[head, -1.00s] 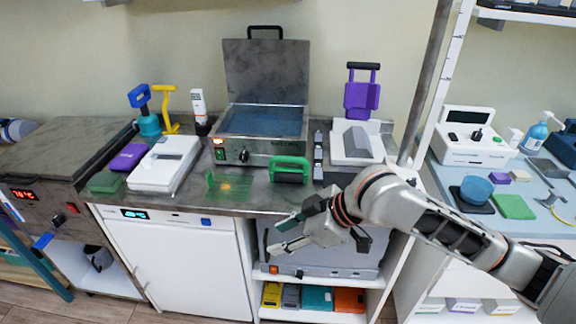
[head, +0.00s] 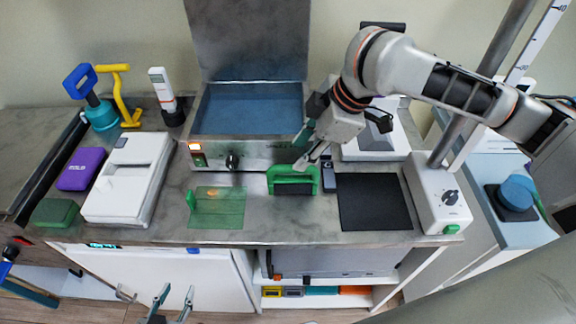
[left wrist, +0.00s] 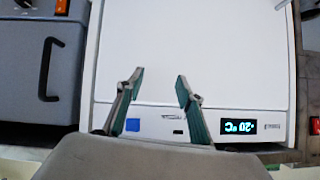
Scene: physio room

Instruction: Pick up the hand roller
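The hand roller appears to be the black piece in a green frame (head: 293,187) on the grey counter (head: 330,231), in front of the metal bath. My right gripper (head: 301,155) is just above and behind it, pointing down and to the left. Its fingers look spread and nothing shows between them; contact with the roller cannot be made out. My left gripper (head: 176,292) is low in front of the counter. In the left wrist view my left gripper (left wrist: 160,76) is open and empty, before the white fridge front (left wrist: 200,45).
The open-lidded bath (head: 248,110) stands behind the roller. A green transparent plate (head: 217,210) lies left of it and a black mat (head: 374,203) right. A white device (head: 438,195) with a pole stands farther right. A white case (head: 125,185) lies left.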

